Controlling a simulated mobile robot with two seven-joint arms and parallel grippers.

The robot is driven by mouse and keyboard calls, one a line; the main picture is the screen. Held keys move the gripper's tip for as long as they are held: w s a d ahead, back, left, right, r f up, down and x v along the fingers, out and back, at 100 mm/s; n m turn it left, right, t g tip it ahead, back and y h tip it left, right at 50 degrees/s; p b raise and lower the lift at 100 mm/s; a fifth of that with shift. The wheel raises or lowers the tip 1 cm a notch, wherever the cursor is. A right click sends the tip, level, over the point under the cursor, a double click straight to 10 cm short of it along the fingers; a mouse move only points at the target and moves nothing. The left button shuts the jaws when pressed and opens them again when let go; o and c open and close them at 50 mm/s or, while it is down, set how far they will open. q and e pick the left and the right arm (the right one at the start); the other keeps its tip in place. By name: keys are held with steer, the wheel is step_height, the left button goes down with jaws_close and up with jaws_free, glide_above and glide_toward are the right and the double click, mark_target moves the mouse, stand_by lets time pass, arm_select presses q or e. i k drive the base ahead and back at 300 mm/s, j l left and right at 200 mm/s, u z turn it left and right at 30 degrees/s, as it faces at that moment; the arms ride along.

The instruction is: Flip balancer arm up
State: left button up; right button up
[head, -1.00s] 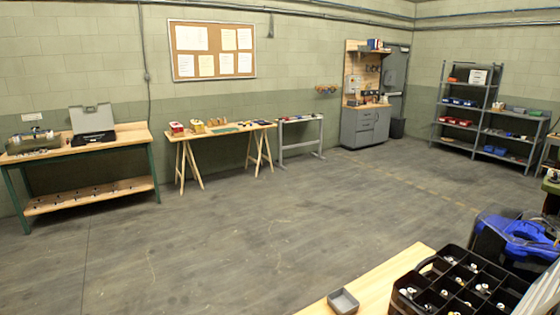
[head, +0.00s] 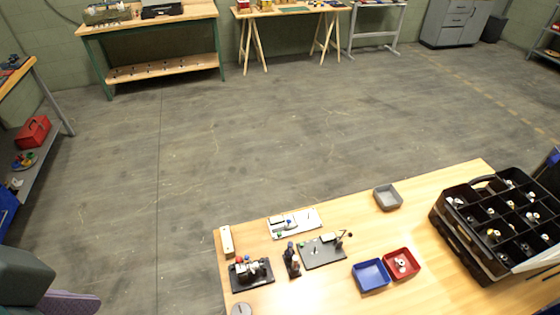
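A wooden table (head: 440,195) at the bottom right bears several small fixtures. A black-based device (head: 250,273) with metal parts sits at its left front. A small dark upright stand (head: 291,261) is just right of it. A dark plate (head: 323,254) with a small upright part (head: 339,240) at its right side lies further right. A white plate (head: 295,222) with small parts lies behind them. I cannot tell which of these carries the balancer arm, or whether that arm is up or down. Neither of my grippers is in view.
A blue tray (head: 371,275), a red tray (head: 401,264) and a grey tray (head: 387,197) lie on the table. A black compartment case (head: 468,245) fills its right side. A grey block (head: 22,274) and a purple shape (head: 70,303) are at the lower left. The floor behind is clear.

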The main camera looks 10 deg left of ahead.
mark_target(240, 268)
steer(key=u, duration=0.7)
